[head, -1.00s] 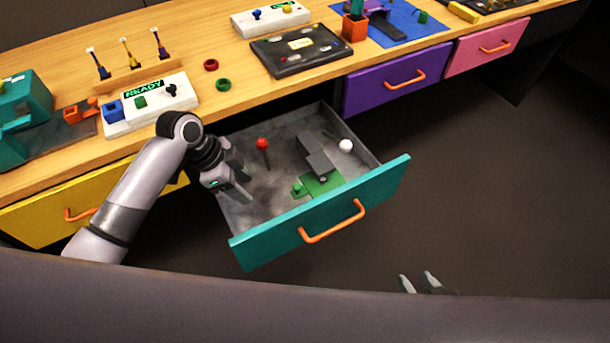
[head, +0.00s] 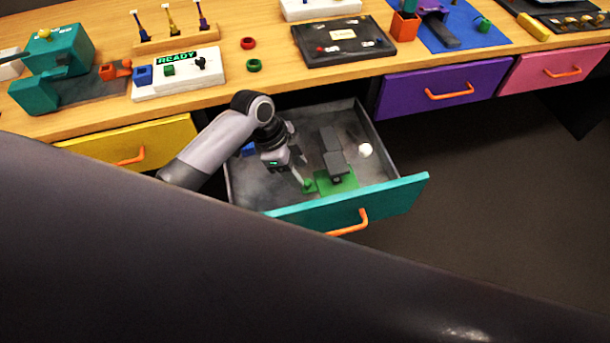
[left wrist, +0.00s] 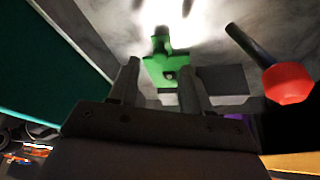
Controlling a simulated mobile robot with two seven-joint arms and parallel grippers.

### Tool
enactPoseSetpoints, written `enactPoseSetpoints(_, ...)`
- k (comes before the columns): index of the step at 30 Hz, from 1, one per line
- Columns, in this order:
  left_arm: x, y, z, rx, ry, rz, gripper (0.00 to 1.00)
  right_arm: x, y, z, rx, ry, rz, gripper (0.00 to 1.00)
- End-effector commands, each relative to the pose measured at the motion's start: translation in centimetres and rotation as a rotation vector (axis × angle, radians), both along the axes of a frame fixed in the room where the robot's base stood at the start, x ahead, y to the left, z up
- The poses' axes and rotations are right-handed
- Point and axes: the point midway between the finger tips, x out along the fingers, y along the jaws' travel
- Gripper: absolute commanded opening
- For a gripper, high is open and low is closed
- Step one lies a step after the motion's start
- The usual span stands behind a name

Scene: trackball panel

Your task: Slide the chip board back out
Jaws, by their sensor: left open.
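The green chip board (head: 337,183) lies in the open teal drawer (head: 385,201), partly under a grey block (head: 334,157). A small green grip (head: 308,186) stands at its left end. My left gripper (head: 303,168) is inside the drawer, open and empty, close to that grip. In the left wrist view the green chip board (left wrist: 168,69) and its grip (left wrist: 160,38) show beyond and between the open fingers (left wrist: 160,80). I cannot tell whether a finger touches the board. My right gripper is not in view.
A red ball on a dark stick (left wrist: 288,84) stands beside the gripper in the left wrist view. A white ball (head: 365,150) and a blue object (head: 248,149) are in the drawer. The teal front wall (left wrist: 35,75) is close by. The desk edge overhangs behind.

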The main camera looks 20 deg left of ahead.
Motion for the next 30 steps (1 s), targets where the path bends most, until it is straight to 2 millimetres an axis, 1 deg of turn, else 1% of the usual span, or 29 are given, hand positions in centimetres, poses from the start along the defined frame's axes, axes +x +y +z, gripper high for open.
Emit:
enactPoseSetpoints(1, 0.0, -0.4, -0.9, -0.001, 0.002, -0.001, 0.48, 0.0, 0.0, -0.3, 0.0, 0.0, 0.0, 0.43)
enactPoseSetpoints(3, 0.1, -0.8, -1.9, 0.0, 0.002, -0.001, 0.48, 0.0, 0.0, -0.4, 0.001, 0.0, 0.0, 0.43)
enactPoseSetpoints(7, 0.2, -1.3, -3.0, -0.001, 0.001, 0.0, 0.48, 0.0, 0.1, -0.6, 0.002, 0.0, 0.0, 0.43)
enactPoseSetpoints(12, 0.3, -1.5, -3.6, 0.002, -0.002, -0.001, 0.48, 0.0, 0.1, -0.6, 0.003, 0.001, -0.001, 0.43)
enactPoseSetpoints(18, 0.3, -1.5, -3.6, 0.002, -0.002, -0.001, 0.48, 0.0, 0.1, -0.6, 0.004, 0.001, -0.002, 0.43)
enactPoseSetpoints(19, 0.3, -1.5, -3.6, 0.002, -0.002, -0.001, 0.42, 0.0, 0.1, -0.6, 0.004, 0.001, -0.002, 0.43)
enactPoseSetpoints(20, 0.3, -1.5, -3.6, 0.002, -0.002, -0.001, 0.32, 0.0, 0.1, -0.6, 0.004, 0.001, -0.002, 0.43)
enactPoseSetpoints(21, 0.3, -1.5, -3.6, 0.002, -0.002, -0.001, 0.19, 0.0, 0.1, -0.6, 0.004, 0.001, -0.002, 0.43)
enactPoseSetpoints(23, 0.3, -1.5, -3.6, 0.002, -0.002, -0.001, 0.0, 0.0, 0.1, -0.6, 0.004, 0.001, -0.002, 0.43)
enactPoseSetpoints(30, 0.3, -1.1, -3.6, 0.001, -0.001, 0.0, 0.0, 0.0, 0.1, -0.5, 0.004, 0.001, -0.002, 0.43)
